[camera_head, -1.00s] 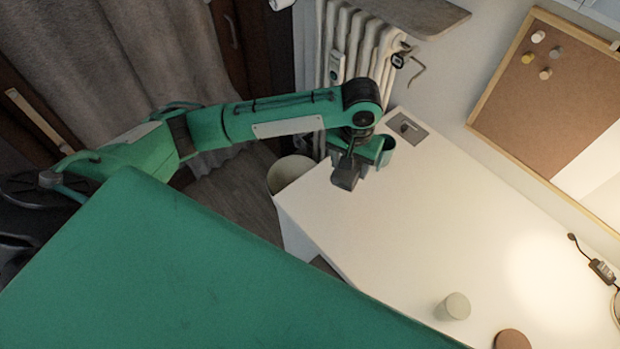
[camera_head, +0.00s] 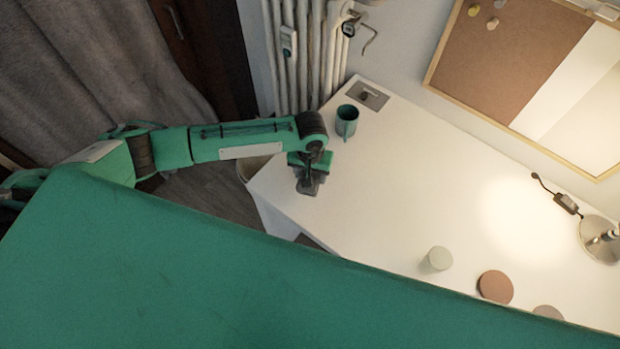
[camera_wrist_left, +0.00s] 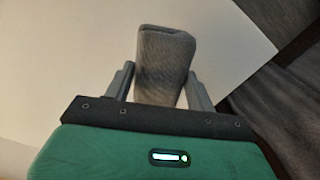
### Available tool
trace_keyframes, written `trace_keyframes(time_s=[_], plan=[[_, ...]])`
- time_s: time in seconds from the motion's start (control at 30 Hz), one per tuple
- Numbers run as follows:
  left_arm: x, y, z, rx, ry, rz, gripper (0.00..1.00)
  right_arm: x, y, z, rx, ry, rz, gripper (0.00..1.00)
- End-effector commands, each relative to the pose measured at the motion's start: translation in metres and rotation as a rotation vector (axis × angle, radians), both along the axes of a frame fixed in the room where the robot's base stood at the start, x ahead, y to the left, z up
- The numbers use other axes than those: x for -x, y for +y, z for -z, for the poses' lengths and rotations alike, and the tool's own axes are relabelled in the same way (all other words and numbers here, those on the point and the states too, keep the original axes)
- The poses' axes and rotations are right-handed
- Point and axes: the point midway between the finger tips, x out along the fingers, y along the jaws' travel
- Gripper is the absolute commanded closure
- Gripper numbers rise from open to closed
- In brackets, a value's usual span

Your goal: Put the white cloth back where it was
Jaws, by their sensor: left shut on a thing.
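My left gripper (camera_head: 308,184) is over the left end of the white desk, close to its front edge. In the left wrist view the left gripper (camera_wrist_left: 161,88) is shut on a folded or rolled cloth (camera_wrist_left: 163,62), which looks grey in this light. The cloth sticks out beyond the fingertips, with the desk top behind it. I cannot tell how high it is above the desk. In the head view the cloth is hard to tell apart from the dark fingers. My right gripper is not in view.
A pale cylinder (camera_head: 437,259), a brown disc (camera_head: 495,287) and a lamp (camera_head: 600,238) are to the right. The middle of the desk (camera_head: 400,180) is clear. A bin is partly hidden below the left edge.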

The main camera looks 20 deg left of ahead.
Motion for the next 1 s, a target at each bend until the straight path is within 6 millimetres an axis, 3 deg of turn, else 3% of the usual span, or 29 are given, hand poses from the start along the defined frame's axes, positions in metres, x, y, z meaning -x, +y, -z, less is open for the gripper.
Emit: trace_keyframes(time_s=[0.3, 0.67, 0.7, 0.77, 1.0], plan=[[0.001, 0.0, 0.037, -0.002, 0.001, 0.0, 0.62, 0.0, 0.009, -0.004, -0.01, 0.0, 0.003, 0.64], [0.001, 0.0, 0.041, -0.001, 0.001, -0.001, 0.62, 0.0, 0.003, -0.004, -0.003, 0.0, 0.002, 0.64], [0.0, 0.0, 0.041, -0.001, 0.001, 0.0, 0.36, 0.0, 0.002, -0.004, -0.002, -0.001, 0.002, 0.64], [0.0, 0.0, 0.041, -0.001, 0.001, 0.0, 0.24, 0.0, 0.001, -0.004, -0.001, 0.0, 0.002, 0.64], [0.0, 0.0, 0.04, -0.001, 0.001, 0.0, 0.22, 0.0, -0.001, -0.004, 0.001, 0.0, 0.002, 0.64]])
